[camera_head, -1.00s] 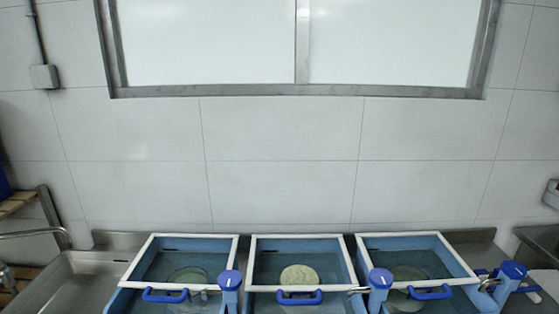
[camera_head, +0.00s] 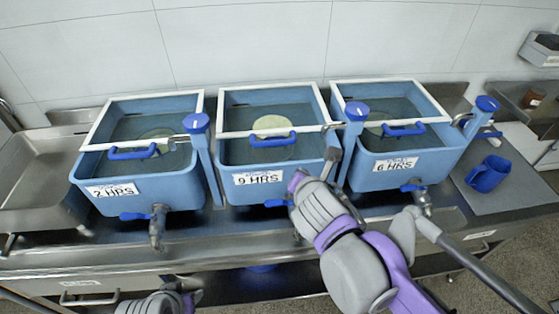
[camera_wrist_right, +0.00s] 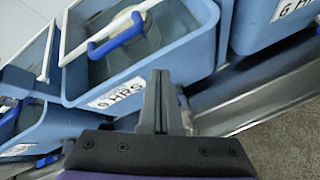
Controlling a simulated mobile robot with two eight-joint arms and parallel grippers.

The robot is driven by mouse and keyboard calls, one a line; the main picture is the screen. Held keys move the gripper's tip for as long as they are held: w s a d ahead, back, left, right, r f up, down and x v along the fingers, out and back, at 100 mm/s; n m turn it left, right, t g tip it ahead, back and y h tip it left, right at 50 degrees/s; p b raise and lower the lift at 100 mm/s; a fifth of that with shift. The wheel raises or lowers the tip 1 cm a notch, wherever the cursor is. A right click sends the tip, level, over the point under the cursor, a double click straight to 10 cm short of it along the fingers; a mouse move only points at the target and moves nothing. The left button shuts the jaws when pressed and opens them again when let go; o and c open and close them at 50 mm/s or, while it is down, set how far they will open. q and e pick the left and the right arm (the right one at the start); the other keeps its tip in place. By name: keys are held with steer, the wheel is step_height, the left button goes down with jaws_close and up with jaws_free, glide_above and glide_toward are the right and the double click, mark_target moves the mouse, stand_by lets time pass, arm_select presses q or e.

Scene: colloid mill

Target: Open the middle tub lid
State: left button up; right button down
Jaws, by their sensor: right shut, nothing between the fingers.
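The middle tub (camera_head: 275,183) is blue, labelled "9 HRS". Its see-through lid (camera_head: 222,108) has a white frame and lies flat on top. The lid's blue handle (camera_head: 273,140) is at the front edge and also shows in the right wrist view (camera_wrist_right: 117,38). A round pale thing shows through the lid. My right gripper (camera_head: 334,152) is shut and empty, close to the tub's front right corner and apart from the handle. Its fingers (camera_wrist_right: 159,75) point at the tub in the wrist view. My left arm shows at the bottom edge, its fingertips unclear.
Similar lidded tubs stand left, "? HRS" (camera_head: 145,190), and right, "6 HRS" (camera_head: 395,172). Blue-capped posts (camera_head: 197,125) rise beside the tubs, and taps (camera_head: 157,228) stick out in front. A sink (camera_head: 40,180) is at left.

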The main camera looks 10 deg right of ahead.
arm_select(q)
steer(key=f+b, duration=0.2)
steer(key=f, duration=0.1)
steer(key=shift+s+f, duration=0.1)
steer(key=shift+s, duration=0.25)
arm_select(e)
steer(key=w+a+f+n, duration=0.1)
steer(key=w+a+n, duration=0.1)
steer(key=w, duration=0.4)
steer(key=w+a+f+n+t+y, duration=0.1)
steer(key=w+a+f+n, duration=0.1)
steer(key=w+n, duration=0.3)
steer(key=shift+w+f, duration=0.15)
steer(key=shift+w, duration=0.2)
